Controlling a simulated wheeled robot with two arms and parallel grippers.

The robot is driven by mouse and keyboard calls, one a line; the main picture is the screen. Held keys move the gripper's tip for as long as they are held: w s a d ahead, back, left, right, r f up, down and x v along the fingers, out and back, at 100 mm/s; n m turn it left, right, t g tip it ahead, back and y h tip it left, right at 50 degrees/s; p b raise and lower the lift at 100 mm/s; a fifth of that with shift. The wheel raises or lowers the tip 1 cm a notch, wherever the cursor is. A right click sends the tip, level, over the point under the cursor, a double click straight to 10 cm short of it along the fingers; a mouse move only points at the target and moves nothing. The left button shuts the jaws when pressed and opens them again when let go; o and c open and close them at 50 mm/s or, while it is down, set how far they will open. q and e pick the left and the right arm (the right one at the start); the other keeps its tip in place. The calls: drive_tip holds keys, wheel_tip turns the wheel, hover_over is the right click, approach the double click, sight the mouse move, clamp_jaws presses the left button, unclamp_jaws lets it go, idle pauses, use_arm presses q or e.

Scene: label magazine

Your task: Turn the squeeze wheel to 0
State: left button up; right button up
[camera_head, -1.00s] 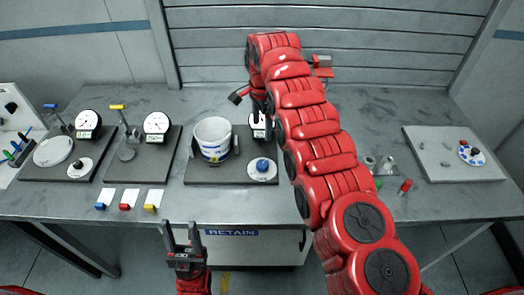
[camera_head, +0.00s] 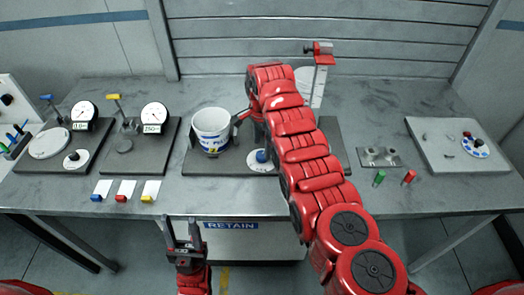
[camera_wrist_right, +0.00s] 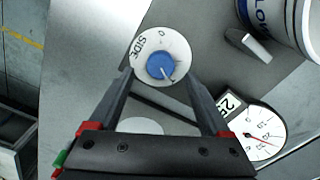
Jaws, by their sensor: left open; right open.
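The squeeze wheel is a blue knob on a white dial (camera_head: 261,157), on the dark plate in front of the white tub (camera_head: 212,128). My right arm partly covers it in the head view. In the right wrist view the blue knob (camera_wrist_right: 160,66) shows a dark pointer line toward the lower right. The dial around it is marked "0" at the top and "SIDE" at the left. My right gripper (camera_wrist_right: 162,79) is open, its fingertips on either side of the dial; I cannot tell whether they touch. My left gripper (camera_head: 182,231) is open and empty before the table's front edge.
A gauge (camera_wrist_right: 258,132) and the tub (camera_wrist_right: 280,22) lie close by in the right wrist view. Two gauge stations stand at the left, with coloured tags in front. A red-topped stand (camera_head: 320,52) is behind my right arm. A grey board (camera_head: 455,146) lies at the right.

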sight(262, 154)
wheel_tip(262, 154, down, 5)
drive_tip(key=shift+r+b, duration=0.15)
drive_tip(key=shift+b, duration=0.65)
clamp_jaws()
